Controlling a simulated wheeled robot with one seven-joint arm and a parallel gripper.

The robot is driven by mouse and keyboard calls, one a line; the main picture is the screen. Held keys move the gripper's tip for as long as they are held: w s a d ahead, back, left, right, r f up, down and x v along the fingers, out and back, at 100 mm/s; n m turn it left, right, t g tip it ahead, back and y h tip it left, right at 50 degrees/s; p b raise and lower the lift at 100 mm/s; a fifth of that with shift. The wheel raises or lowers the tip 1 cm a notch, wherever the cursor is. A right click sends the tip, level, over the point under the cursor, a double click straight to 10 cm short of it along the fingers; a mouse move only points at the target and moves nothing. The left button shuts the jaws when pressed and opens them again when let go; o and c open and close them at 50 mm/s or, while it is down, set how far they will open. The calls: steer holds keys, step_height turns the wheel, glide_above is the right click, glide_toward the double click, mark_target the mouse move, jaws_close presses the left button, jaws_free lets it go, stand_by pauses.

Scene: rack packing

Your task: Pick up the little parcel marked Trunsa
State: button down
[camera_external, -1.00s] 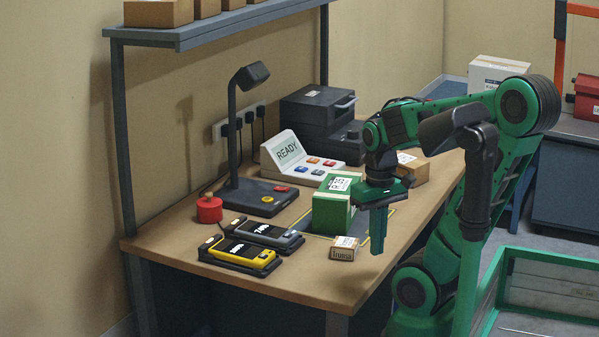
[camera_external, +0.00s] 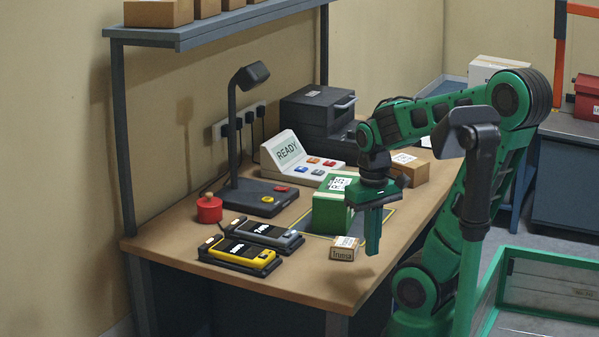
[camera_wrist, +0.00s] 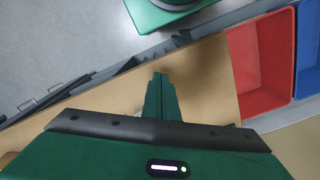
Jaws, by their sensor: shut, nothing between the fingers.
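The little parcel (camera_external: 344,248) is a small brown cardboard box with a white label on top and "Trunsa"-like lettering on its front. It stands near the front edge of the table. My gripper (camera_external: 373,252) points down just right of the parcel in the external view, apart from it in the picture. Its green fingers are together with nothing between them. In the wrist view my gripper (camera_wrist: 160,78) shows closed fingers over the brown tabletop, and I cannot make out the parcel there.
A green box (camera_external: 331,212) stands behind the parcel. Two handheld scanners (camera_external: 240,256) lie to its left on the table (camera_external: 300,283). A larger carton (camera_external: 408,170) is behind my arm. The wrist view shows a red bin (camera_wrist: 262,62) and a blue bin (camera_wrist: 309,50).

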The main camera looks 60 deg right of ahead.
stand_by(0.4)
steer(key=c, duration=0.8)
jaws_free()
steer(key=shift+c, duration=0.2)
steer(key=shift+s+r, duration=0.1)
steer(key=r+m, duration=0.1)
steer(key=r, duration=0.1)
step_height(320, 180, up, 3)
steer(key=m, duration=0.9)
glide_above(345, 242)
steer(key=f, duration=0.4)
steer(key=shift+w+a+f, duration=0.4)
steer(key=shift+s+d+f, duration=0.1)
steer(key=shift+d+f, duration=0.05)
steer(key=shift+f, duration=0.75)
steer(key=shift+s+d+f, duration=0.1)
steer(key=shift+s+f, duration=0.05)
steer(key=shift+f, duration=0.7)
steer(key=shift+s+d+f, duration=0.1)
steer(key=shift+d+f, duration=0.05)
steer(key=shift+f, duration=0.75)
